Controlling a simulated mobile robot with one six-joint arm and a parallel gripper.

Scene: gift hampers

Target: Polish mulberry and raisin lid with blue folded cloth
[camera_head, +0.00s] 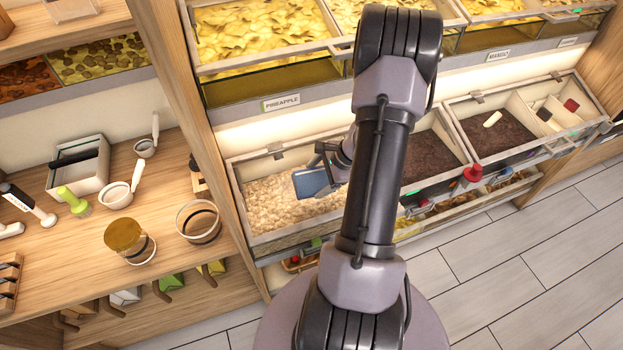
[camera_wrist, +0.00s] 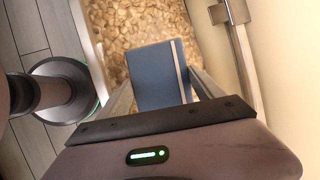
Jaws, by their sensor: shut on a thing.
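My gripper (camera_head: 328,168) is shut on the blue folded cloth (camera_head: 312,182), a flat blue pad with a pale band across it in the wrist view (camera_wrist: 155,75). The cloth is over the left part of a framed bin of pale dried pieces (camera_head: 270,198), which look like mulberries. A bin of dark brown fruit, raisin-like (camera_head: 430,158), lies to the right, partly behind my arm. A pale frame (camera_head: 238,212) and a metal hinge (camera_head: 275,150) edge the pale bin. Clear lid glass is hard to make out, and I cannot tell whether the cloth touches it.
Pineapple bins (camera_head: 260,32) sit above on a shelf. Another dark bin (camera_head: 488,130) stands further right, with a red-topped item (camera_head: 472,174) at its front. A wooden counter (camera_head: 60,255) at the left holds jars, scoops and a green brush (camera_head: 72,200). The tiled floor (camera_head: 500,270) is clear.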

